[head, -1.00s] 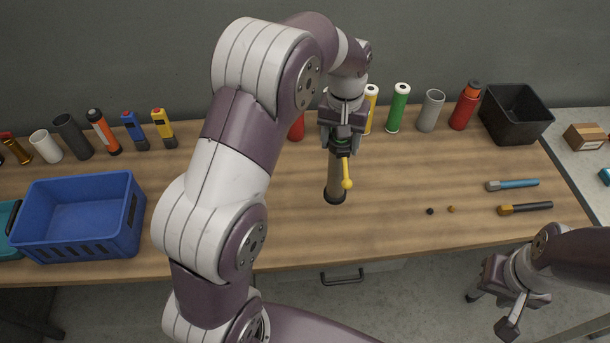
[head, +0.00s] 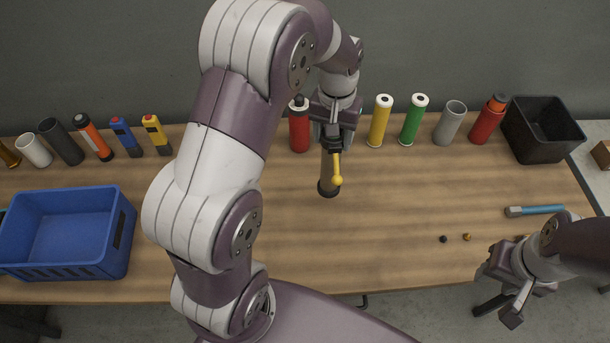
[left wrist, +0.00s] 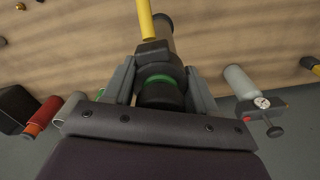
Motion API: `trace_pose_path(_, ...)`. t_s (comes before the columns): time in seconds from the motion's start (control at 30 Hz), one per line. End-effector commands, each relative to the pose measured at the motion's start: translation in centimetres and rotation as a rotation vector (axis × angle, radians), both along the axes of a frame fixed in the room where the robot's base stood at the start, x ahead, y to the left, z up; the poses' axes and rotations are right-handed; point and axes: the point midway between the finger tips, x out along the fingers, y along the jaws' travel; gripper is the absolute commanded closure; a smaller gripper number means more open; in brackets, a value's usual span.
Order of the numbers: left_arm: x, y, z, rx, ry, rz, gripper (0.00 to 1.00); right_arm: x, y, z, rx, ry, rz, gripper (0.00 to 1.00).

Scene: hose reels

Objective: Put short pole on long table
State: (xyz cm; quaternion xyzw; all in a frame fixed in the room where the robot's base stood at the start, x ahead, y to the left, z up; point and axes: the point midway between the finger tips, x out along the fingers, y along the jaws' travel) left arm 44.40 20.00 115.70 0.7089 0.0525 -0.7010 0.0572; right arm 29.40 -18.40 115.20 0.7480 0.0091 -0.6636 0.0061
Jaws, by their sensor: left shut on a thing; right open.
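The short pole (head: 327,174) is a grey-brown cylinder with a black lower end, a green ring near its top and a yellow lever sticking out. My left gripper (head: 333,140) is shut around its top end and holds it nearly upright over the middle of the long wooden table (head: 400,185). I cannot tell whether its lower end touches the table. In the left wrist view the fingers (left wrist: 160,95) sit on both sides of the pole's dark end (left wrist: 160,92). My right gripper (head: 505,285) is open and empty at the table's front right edge.
Along the back stand a red bottle (head: 299,128), yellow (head: 380,122) and green (head: 414,121) cylinders, a grey tube (head: 450,124) and a black bin (head: 540,145). A blue crate (head: 65,268) is left. Two small balls and a blue tool (head: 540,210) lie right. The centre is clear.

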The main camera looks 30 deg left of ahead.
Motion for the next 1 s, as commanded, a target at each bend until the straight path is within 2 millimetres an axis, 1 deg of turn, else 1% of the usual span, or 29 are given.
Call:
trace_pose_path(0.03, -0.9, 0.6, -0.1, 0.0, 0.002, 0.004, 1.0, 0.0, 0.0, 0.8, 0.0, 0.0, 0.0, 0.57)
trace_pose_path(0.2, -3.8, 2.3, -2.1, -0.001, 0.003, 0.004, 1.0, 0.0, 0.0, 1.9, 0.0, 0.0, 0.0, 0.57)
trace_pose_path(0.3, -5.1, 3.1, -3.2, 0.0, 0.002, 0.003, 1.0, 0.0, 0.0, 2.3, 0.0, 0.0, 0.0, 0.57)
trace_pose_path(0.4, -5.8, 3.5, -3.8, 0.0, 0.0, 0.002, 1.0, 0.0, 0.0, 2.5, 0.0, 0.0, 0.0, 0.57)
trace_pose_path(0.47, -6.0, 3.6, -4.2, 0.0, 0.0, 0.001, 1.0, 0.0, 0.0, 2.6, 0.0, 0.0, 0.0, 0.57)
trace_pose_path(0.6, -6.1, 3.6, -6.2, -0.001, 0.004, 0.0, 1.0, 0.0, 0.0, 3.6, 0.0, 0.0, 0.0, 0.57)
trace_pose_path(0.73, -6.1, 3.6, -7.9, 0.0, 0.001, 0.0, 1.0, 0.0, 0.0, 4.0, 0.0, 0.0, 0.0, 0.57)
trace_pose_path(1.0, -6.0, 3.6, -8.3, 0.0, -0.001, 0.0, 1.0, 0.0, 0.0, 3.7, 0.0, 0.0, 0.0, 0.57)
